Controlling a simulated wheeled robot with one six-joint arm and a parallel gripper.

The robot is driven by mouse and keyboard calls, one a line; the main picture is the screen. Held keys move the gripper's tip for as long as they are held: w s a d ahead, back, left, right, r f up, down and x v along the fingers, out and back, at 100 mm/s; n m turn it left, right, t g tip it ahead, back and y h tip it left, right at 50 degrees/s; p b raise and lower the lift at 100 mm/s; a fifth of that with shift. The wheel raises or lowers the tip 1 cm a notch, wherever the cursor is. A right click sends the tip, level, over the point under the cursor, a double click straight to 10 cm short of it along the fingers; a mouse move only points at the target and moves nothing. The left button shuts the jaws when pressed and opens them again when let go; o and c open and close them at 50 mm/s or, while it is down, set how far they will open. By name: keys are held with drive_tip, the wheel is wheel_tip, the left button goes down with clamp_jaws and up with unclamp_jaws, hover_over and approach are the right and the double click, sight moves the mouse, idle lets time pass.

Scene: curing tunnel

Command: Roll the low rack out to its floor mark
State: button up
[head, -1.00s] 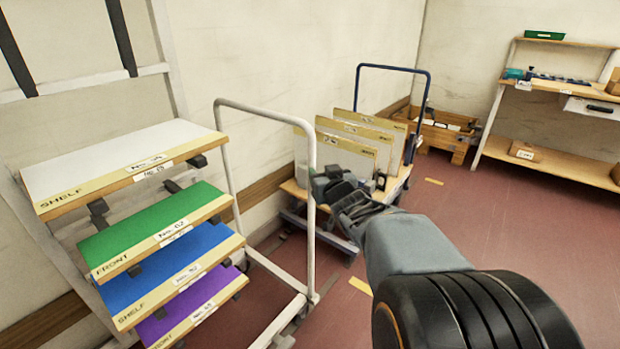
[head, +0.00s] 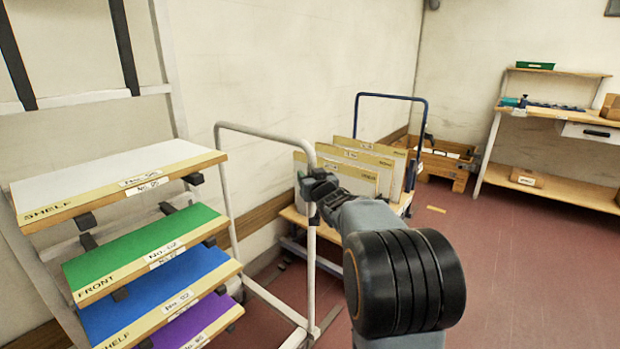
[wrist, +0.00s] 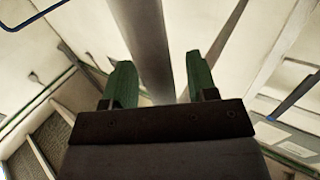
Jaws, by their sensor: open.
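The low rack (head: 262,131) shows as a white tubular hoop frame with a low base, in the head view left of centre. Coloured shelf boards, white, green, blue and purple, stand at its left; I cannot tell whether they belong to it. Contact is not visible. A yellow floor mark (head: 437,209) lies beyond my arm.
A blue-handled cart (head: 390,97) carrying upright boards stands close behind the rack. A wooden crate (head: 445,165) sits by the back corner. A workbench (head: 560,113) stands at the right. The red floor (head: 530,270) at right is clear.

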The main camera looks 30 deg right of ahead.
drive_tip(key=shift+w+d, duration=0.15)
drive_tip(key=shift+w, duration=0.6)
drive_tip(key=shift+c, duration=0.5)
clamp_jaws()
